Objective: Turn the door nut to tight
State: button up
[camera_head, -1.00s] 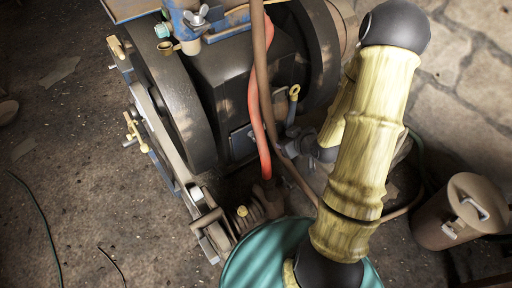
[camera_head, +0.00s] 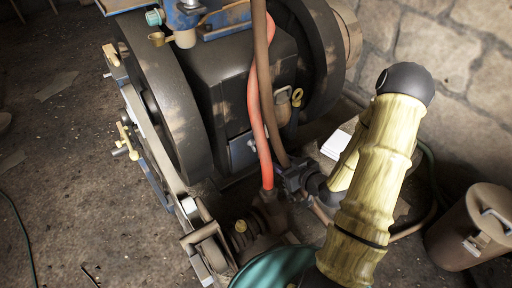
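A small blue-grey door panel (camera_head: 241,154) is set low in the dark engine block (camera_head: 238,85). A small bright spot on it, perhaps the door nut (camera_head: 251,143), is too small to make out clearly. My gripper (camera_head: 288,176) is the dark shape at the end of my yellow arm, low and to the right of the door panel. It appears apart from the panel. Its fingers are dark and partly behind the hoses, so their opening does not show. Nothing is visibly held.
A red hose (camera_head: 261,130) and a brown hose (camera_head: 268,90) hang before the block, close to the door. Large flywheels (camera_head: 165,105) flank it. A belt arm (camera_head: 150,145) runs along the left. A brown canister (camera_head: 470,228) stands at the lower right.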

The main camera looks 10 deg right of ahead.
jog(key=shift+w+f+b, duration=0.5)
jog(key=shift+w+b, duration=0.15)
jog(key=shift+b, duration=0.85)
jog(key=b, duration=0.9)
send_near(253, 145)
jog(key=x, duration=0.8)
jog(key=shift+r, duration=0.1)
grip_shut()
